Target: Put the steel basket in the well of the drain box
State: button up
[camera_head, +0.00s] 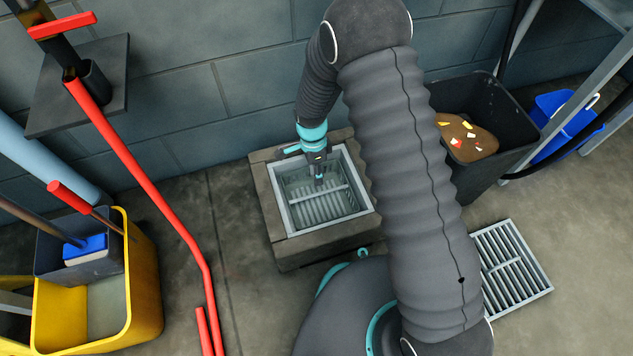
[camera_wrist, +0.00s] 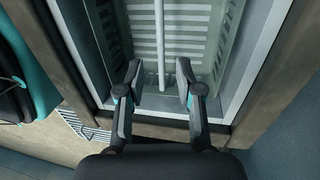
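The drain box (camera_head: 272,210) is a square stone block with a pale metal rim, standing on the floor against the wall. The steel basket (camera_head: 326,208) is down inside its well, with slotted sides and floor and a handle bar across the top. In the wrist view the basket (camera_wrist: 193,50) lies ahead, with its bar (camera_wrist: 160,45) running away from me. My gripper (camera_head: 319,178) is over the well. In the wrist view its fingers (camera_wrist: 159,82) are apart, one on each side of the bar's near end, with gaps showing. Whether the basket is fully seated is unclear.
A slotted grate (camera_head: 509,262) lies on the floor at right. A black bin (camera_head: 490,125) with food waste and a blue bucket (camera_head: 562,122) stand at back right. A yellow mop bucket (camera_head: 140,318) and red pole (camera_head: 160,200) are at left. Floor between is clear.

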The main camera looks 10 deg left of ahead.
jog(key=d+r+n+t+y, duration=0.15)
jog(key=d+r, duration=0.25)
jog(key=r, duration=0.5)
jog(key=w+d+r+n, duration=0.1)
jog(key=d+r+n, duration=0.1)
jog(key=d+r, duration=0.5)
jog(key=d+r+n+t, duration=0.1)
jog(key=d+r, duration=0.1)
jog(key=r, duration=0.9)
jog(key=s+d+r+n+t, duration=0.5)
jog(key=s+d+r+n, duration=0.2)
jog(key=s+d+r, duration=0.7)
jog(key=s+d, duration=0.1)
jog(key=s, duration=0.3)
jog(key=shift+r, duration=0.15)
jog(key=shift+w+d, duration=0.1)
jog(key=shift+d, duration=0.1)
